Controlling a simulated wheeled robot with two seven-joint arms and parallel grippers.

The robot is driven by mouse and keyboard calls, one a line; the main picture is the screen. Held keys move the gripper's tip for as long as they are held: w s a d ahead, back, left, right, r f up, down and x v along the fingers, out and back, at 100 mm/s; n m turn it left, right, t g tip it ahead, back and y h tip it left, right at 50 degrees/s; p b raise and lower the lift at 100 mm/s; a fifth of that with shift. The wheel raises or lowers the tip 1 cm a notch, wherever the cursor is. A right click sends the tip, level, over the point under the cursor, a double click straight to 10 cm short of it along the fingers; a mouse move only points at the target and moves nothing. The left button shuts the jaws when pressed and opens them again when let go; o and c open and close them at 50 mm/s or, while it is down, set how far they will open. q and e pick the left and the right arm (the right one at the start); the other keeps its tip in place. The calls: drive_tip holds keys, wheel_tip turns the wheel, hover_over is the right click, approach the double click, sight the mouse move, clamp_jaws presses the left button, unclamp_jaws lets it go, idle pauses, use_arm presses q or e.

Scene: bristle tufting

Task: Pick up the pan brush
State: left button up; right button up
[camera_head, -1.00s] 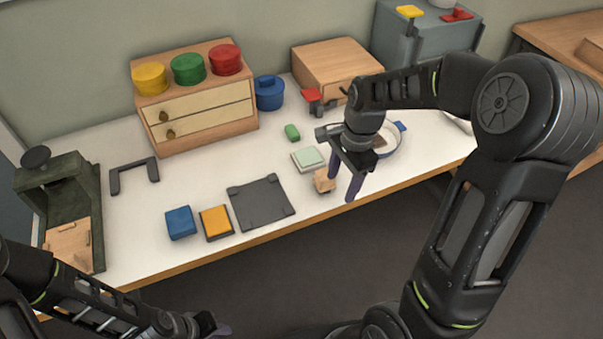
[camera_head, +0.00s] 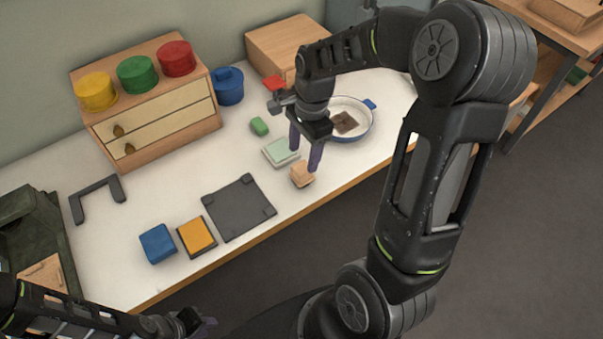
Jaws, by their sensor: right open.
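A small light-wood block (camera_head: 302,174), which may be the pan brush, stands near the front edge of the white table. My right gripper (camera_head: 304,160) is open, its two purple fingers pointing down over and just behind the block; I cannot tell whether they touch it. A white pan with a blue rim and handle (camera_head: 362,128) stands to the right behind the gripper, with a brown square patch (camera_head: 344,122) inside. My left gripper (camera_head: 200,322) is low at the bottom edge, away from the table objects, and its jaws are unclear.
A pale green pad (camera_head: 281,152) and a green block (camera_head: 259,126) lie close to the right gripper. A dark grey plate (camera_head: 238,207), a yellow-topped block (camera_head: 198,235) and a blue block (camera_head: 157,243) lie left. A drawer box (camera_head: 160,120) and blue pot (camera_head: 228,86) stand behind.

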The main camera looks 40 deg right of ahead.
sight(302, 167)
drive_tip(key=shift+f, duration=0.3)
drive_tip(key=shift+a+f+p, duration=0.15)
drive_tip(key=shift+f+p, duration=0.15)
drive_tip(key=shift+f, duration=1)
drive_tip(key=shift+a+f+p, duration=0.15)
drive_tip(key=shift+f+p, duration=0.15)
drive_tip(key=shift+f, duration=1)
clamp_jaws()
